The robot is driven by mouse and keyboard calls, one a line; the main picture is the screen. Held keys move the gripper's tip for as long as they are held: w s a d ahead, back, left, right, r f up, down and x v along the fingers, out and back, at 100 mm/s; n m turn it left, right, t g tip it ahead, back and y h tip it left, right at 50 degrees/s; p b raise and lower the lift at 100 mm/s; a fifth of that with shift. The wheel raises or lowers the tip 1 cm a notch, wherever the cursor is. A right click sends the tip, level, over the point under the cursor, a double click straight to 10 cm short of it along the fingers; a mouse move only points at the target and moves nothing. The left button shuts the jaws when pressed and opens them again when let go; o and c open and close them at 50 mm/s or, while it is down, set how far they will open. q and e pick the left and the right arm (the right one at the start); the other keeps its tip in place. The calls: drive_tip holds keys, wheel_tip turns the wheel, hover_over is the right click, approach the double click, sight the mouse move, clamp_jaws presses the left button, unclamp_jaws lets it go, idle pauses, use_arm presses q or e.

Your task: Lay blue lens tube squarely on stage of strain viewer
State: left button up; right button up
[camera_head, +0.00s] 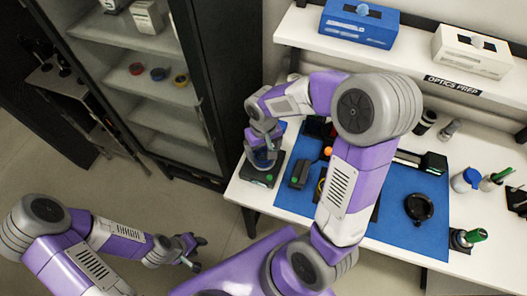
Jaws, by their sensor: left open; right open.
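A dark, box-like device with a green spot, seemingly the strain viewer (259,176), stands at the left front corner of the white bench. A small blue round thing (262,160), seemingly the blue lens tube, shows on top of it, partly hidden by my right gripper. My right gripper (263,152) is open and points down right over the blue thing. I cannot tell whether its fingers touch it or whether the tube lies square. My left gripper (192,256) is open and empty, low over the floor left of the bench.
A blue mat (411,239) covers the bench middle, with a black ring-shaped part (418,208) and dark blocks, partly behind my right arm. Bottles (466,180) stand at the right. A shelf above holds a blue box (358,24) and a white box (472,52). An open cabinet (150,80) stands left.

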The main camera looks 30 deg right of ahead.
sight(263, 157)
wheel_tip(263, 157, up, 9)
drive_tip(key=p, duration=0.1)
idle(0.6)
